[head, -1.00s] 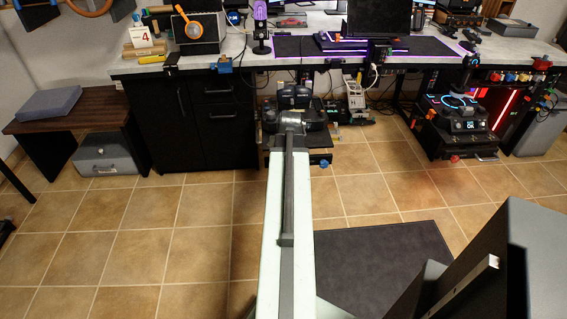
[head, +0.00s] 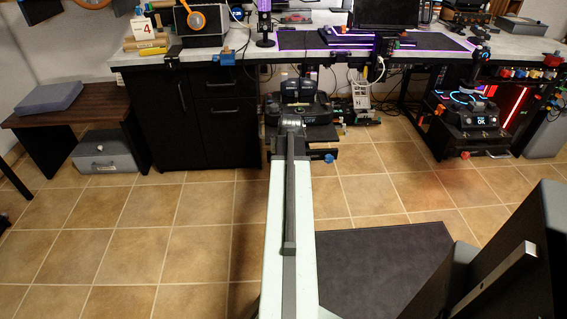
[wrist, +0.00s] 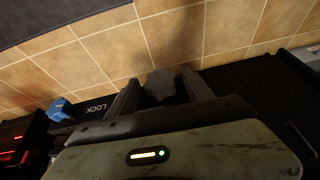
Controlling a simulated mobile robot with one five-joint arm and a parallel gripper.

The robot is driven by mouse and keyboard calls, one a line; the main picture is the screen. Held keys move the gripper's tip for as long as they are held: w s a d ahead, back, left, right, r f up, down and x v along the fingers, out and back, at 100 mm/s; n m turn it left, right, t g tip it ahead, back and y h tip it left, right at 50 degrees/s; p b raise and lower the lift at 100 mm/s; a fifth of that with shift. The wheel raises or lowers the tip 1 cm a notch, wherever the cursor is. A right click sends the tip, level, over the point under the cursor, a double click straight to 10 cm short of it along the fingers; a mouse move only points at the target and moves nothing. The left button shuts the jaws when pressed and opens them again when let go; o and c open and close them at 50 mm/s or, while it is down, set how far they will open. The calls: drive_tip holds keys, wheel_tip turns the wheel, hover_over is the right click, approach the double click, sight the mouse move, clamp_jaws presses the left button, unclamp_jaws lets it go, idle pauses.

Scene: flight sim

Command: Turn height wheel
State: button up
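A dark grey lobed wheel (wrist: 159,84) sits between the two fingers of my gripper (wrist: 158,83) in the wrist view. The fingers stand apart on either side of it, with a narrow gap seeming to show at each side; contact is hard to judge. A blue knob (wrist: 61,108) sits to the left, beside a black bar marked LOCK (wrist: 94,106). In the head view my arm reaches to the dark unit under the desk (head: 305,105), and its end hides the wheel and my fingers. The blue knob (head: 328,158) shows low on that unit.
A black drawer cabinet (head: 190,125) stands left of the unit under the grey desk (head: 180,55). A rig with blue lights (head: 470,115) stands at the right. A dark chair-like block (head: 520,260) is at the lower right. Tiled floor at the left is clear.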

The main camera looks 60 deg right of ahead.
drive_tip(key=c, duration=1)
drive_tip(key=shift+s+d+f+m+t+y+b, duration=0.15)
drive_tip(key=shift+t+y+b, duration=0.15)
drive_tip(key=shift+t, duration=0.15)
drive_tip(key=shift+s+r+m+t+y+b, duration=0.15)
drive_tip(key=shift+t+y, duration=0.15)
drive_tip(key=shift+t, duration=0.15)
drive_tip(key=shift+w, duration=0.1)
drive_tip(key=o, duration=1.4)
drive_tip(key=shift+c, duration=0.2)
